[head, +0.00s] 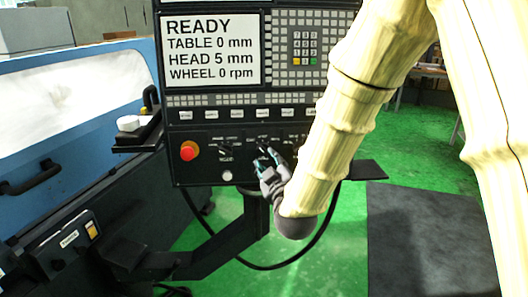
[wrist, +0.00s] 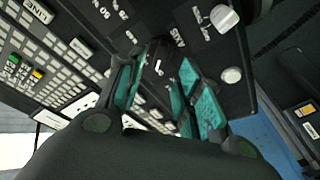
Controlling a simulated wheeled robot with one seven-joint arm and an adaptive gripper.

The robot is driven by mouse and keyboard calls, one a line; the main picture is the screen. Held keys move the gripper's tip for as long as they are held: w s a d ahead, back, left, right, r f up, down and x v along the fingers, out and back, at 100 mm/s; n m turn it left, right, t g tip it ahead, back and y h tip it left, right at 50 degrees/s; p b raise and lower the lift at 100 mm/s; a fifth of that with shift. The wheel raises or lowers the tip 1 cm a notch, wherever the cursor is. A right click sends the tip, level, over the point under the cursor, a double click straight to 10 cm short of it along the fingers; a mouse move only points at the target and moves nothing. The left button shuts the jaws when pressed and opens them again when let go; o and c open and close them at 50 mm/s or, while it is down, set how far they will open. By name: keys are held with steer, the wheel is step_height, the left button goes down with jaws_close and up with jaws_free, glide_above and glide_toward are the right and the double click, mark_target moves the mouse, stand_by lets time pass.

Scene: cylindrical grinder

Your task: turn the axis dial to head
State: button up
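The axis dial is a small black knob (head: 262,143) in the lower row of the control panel (head: 240,184). In the wrist view the dark dial (wrist: 160,62) lies between the teal fingertips, near the AXIS lettering. My gripper (head: 267,165) reaches up to the panel from below. In the wrist view my gripper (wrist: 158,90) is open, with a finger on either side of the dial. I cannot tell whether either finger touches it. The dial's pointer setting is too small to read. The screen (head: 211,50) reads READY, TABLE 0 mm, HEAD 5 mm, WHEEL 0 rpm.
A red stop button (head: 189,150), another black knob (head: 225,148) and a white button (head: 226,176) sit left of the dial. A row of white keys (head: 235,114) runs above. The blue machine (head: 95,97) stands left. Green floor (head: 328,240) lies below.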

mark_target(264, 152)
steer(key=shift+p+x, duration=0.75)
steer(key=shift+x, duration=2.25)
steer(key=shift+c, duration=0.2)
jaws_close()
